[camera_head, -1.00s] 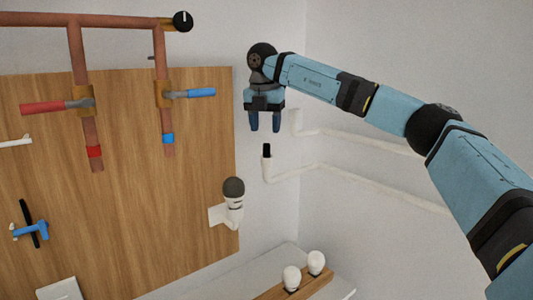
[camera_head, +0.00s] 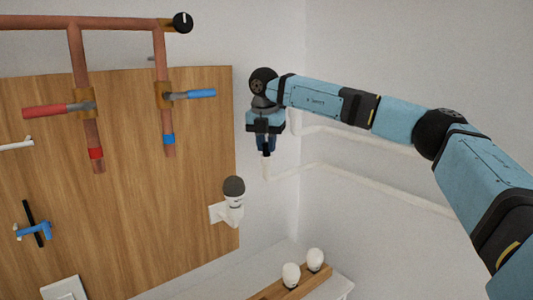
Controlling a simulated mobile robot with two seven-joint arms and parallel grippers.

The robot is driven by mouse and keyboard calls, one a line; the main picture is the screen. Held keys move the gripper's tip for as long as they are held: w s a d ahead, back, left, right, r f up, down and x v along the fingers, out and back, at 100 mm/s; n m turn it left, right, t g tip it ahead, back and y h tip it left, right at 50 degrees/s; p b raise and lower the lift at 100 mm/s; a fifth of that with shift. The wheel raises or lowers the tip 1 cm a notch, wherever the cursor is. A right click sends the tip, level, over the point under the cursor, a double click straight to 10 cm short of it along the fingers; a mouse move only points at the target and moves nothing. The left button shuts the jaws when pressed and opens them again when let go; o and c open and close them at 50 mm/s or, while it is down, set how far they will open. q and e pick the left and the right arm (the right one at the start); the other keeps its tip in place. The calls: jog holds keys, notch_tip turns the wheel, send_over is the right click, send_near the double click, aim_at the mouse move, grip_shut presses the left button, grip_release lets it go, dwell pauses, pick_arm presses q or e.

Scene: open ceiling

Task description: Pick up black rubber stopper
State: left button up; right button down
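The black rubber stopper (camera_head: 267,153) sits at the top end of an upright white pipe, right of the wooden board. Only its lower part shows, just below my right gripper's fingers. My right gripper (camera_head: 266,147) points down, with its blue fingertips on either side of the stopper's upper part. The fingers look close to the stopper, but I cannot tell whether they press on it. My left gripper is not in view.
White pipes (camera_head: 340,175) run along the right wall. The wooden board (camera_head: 200,220) carries copper pipes with a red valve handle (camera_head: 45,111) and a blue one (camera_head: 201,94). A dark-topped bulb (camera_head: 233,190) stands out from its edge. White bulbs (camera_head: 291,274) stand on a wooden holder below.

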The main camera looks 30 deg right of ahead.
dwell(0.3)
notch_tip(320, 180, up, 20)
jog(key=shift+b, duration=0.45)
dwell(0.4)
dwell(0.5)
